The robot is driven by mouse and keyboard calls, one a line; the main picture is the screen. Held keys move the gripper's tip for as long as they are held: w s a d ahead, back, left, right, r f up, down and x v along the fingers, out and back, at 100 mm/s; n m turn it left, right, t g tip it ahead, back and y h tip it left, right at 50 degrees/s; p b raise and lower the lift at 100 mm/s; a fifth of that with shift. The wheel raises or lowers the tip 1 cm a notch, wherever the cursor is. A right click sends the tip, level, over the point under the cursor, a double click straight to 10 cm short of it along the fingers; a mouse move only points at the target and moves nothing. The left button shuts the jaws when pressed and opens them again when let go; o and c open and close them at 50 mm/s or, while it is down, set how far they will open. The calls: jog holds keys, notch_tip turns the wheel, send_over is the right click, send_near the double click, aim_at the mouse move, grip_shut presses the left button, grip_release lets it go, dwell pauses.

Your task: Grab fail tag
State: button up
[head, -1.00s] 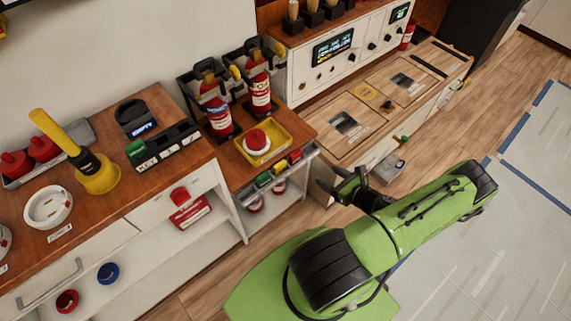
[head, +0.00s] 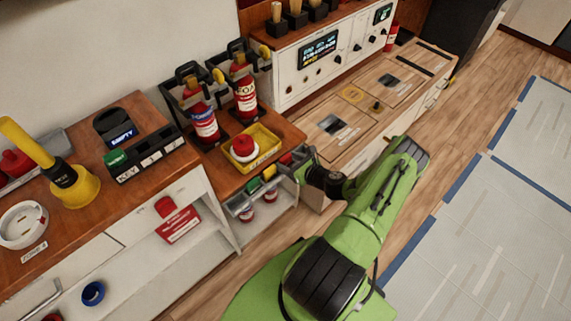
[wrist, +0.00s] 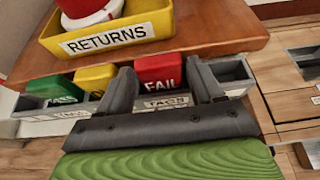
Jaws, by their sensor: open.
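The red FAIL tag (wrist: 160,72) sits in a grey tag rack (wrist: 45,114) on the front edge of the wooden counter. In the wrist view my gripper (wrist: 164,80) is open, with one dark finger on each side of the red tag; contact cannot be told. A yellow tag (wrist: 94,78) and a green PASS tag (wrist: 52,90) stand to its left in the rack. In the head view my gripper (head: 304,168) is at the right end of the rack, beside the red tag (head: 286,159).
A yellow RETURNS tray (wrist: 110,38) with a red-and-white item stands just behind the rack. Two fire extinguishers (head: 202,118) (head: 244,92) stand behind it. A wooden-topped cabinet (head: 350,112) lies to the right. The floor at right is open.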

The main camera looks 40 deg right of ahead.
jog(key=c, duration=0.8)
